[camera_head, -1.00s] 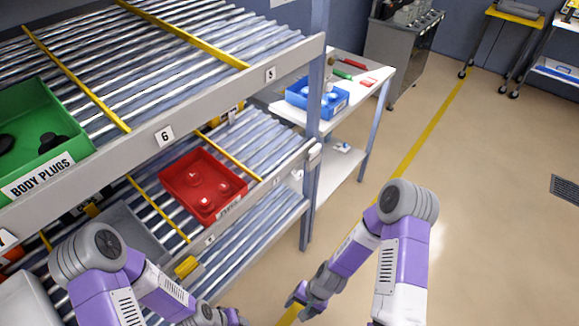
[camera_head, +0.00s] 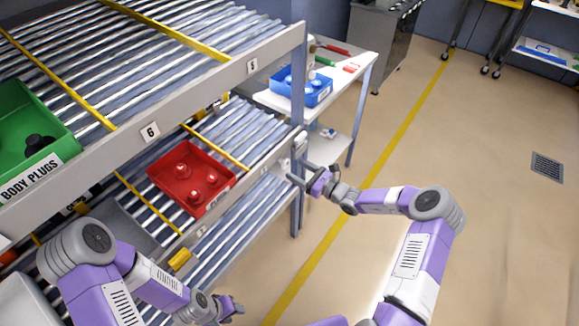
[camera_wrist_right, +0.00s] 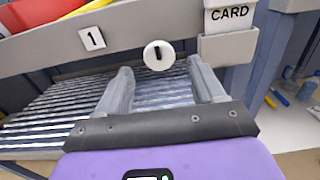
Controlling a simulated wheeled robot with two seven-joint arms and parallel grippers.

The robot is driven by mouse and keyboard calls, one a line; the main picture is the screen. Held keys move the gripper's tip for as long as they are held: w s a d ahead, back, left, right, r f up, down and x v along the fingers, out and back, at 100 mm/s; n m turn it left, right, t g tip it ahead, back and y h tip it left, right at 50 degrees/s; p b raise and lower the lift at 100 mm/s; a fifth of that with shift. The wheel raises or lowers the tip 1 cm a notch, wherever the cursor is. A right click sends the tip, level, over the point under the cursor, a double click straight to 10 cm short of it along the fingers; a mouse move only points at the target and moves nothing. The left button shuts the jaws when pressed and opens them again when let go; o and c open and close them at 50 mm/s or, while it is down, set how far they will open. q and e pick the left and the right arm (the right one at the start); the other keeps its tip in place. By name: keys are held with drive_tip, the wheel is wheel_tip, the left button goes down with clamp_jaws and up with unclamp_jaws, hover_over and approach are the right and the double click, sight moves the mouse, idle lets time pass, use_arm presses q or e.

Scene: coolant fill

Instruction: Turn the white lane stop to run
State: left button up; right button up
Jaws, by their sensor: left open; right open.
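The white lane stop is a small round white knob (camera_wrist_right: 159,54) with a short, dark, near-upright mark. In the right wrist view it is on the grey front rail (camera_wrist_right: 60,45), right of the number 1 label. My right gripper (camera_wrist_right: 160,66) is open and empty, with one finger to each side below the knob; the knob shows ahead between the fingertips, apart from them. In the head view this gripper (camera_head: 300,178) is by the rack's corner post, and I cannot make out the knob there. My left gripper (camera_head: 236,308) is open and empty at the bottom, before the lower rack.
A red bin (camera_head: 190,178) and a green bin (camera_head: 30,130) sit on roller lanes. A card holder (camera_wrist_right: 228,45) is on the rail right of the knob. A side table (camera_head: 340,65) carries a blue bin (camera_head: 302,86). Open floor lies right.

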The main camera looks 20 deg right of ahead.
sight(287, 165)
drive_tip(key=shift+x, duration=2.15)
drive_tip(key=shift+a+b, duration=0.1)
drive_tip(key=shift+b, duration=0.2)
clamp_jaws()
